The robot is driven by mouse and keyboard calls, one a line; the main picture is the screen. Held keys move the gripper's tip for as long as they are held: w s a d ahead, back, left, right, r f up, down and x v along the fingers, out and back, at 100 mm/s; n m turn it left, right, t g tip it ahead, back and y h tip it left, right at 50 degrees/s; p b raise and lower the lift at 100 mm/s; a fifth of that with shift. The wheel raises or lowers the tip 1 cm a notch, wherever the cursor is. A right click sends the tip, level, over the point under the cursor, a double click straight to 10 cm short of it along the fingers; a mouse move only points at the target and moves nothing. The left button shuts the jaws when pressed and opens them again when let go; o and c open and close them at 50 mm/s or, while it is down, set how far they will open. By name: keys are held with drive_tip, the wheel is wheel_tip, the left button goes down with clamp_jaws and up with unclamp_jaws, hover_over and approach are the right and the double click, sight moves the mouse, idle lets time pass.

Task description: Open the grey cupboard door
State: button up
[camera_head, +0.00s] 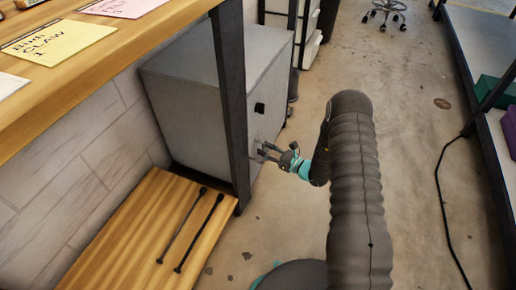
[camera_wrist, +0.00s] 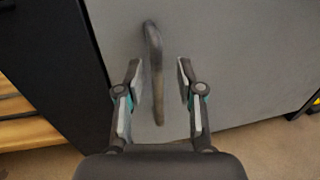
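The grey cupboard (camera_head: 190,90) stands under the wooden bench, and its door (camera_head: 268,95) looks shut. In the wrist view the grey door (camera_wrist: 235,60) fills most of the picture. A dark curved bar handle (camera_wrist: 154,65) stands on it, running down between my fingers. My gripper (camera_wrist: 157,75) is open, with one finger on each side of the handle; I see no finger clearly touching it. In the head view my gripper (camera_head: 262,152) is at the lower part of the door, and the handle is hard to make out there.
A black bench leg (camera_head: 232,100) stands close left of my gripper. Two black sticks (camera_head: 200,230) lie on a low wooden board (camera_head: 140,235). Open concrete floor (camera_head: 420,150) lies to the right, with a shelf (camera_head: 480,110) beyond and a black cable (camera_head: 445,215).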

drive_tip(key=shift+x, duration=0.75)
clamp_jaws()
